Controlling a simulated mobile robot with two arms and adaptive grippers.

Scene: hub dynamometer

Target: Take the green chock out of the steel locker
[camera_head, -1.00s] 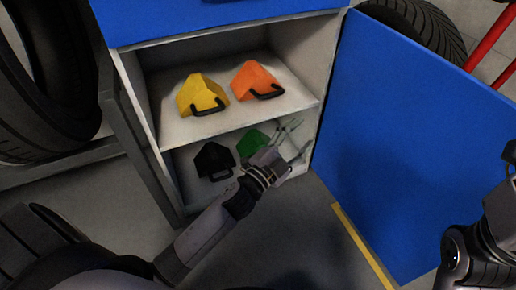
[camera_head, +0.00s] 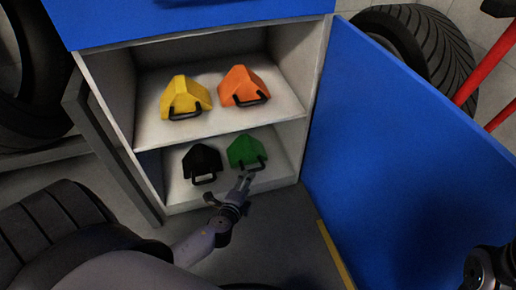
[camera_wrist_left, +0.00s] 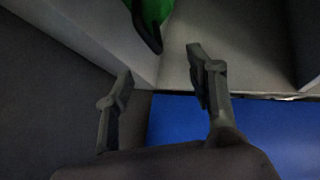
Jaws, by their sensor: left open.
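The green chock (camera_head: 246,151) sits on the lower shelf of the steel locker (camera_head: 222,132), to the right of the black chock. Its dark handle faces the locker's open front. My left gripper (camera_head: 245,178) is in front of the lower shelf, just below the green chock's handle in the picture. In the left wrist view its two fingers (camera_wrist_left: 160,65) are spread with nothing between them, and the green chock (camera_wrist_left: 155,10) shows at the top edge, beyond the fingertips. Only part of my right arm shows at the lower right of the head view; its gripper is out of view.
The black chock (camera_head: 201,162) stands left of the green one. Yellow (camera_head: 185,97) and orange (camera_head: 243,86) chocks stand on the upper shelf. The blue door (camera_head: 400,150) hangs open at the right. Tyres stand on both sides.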

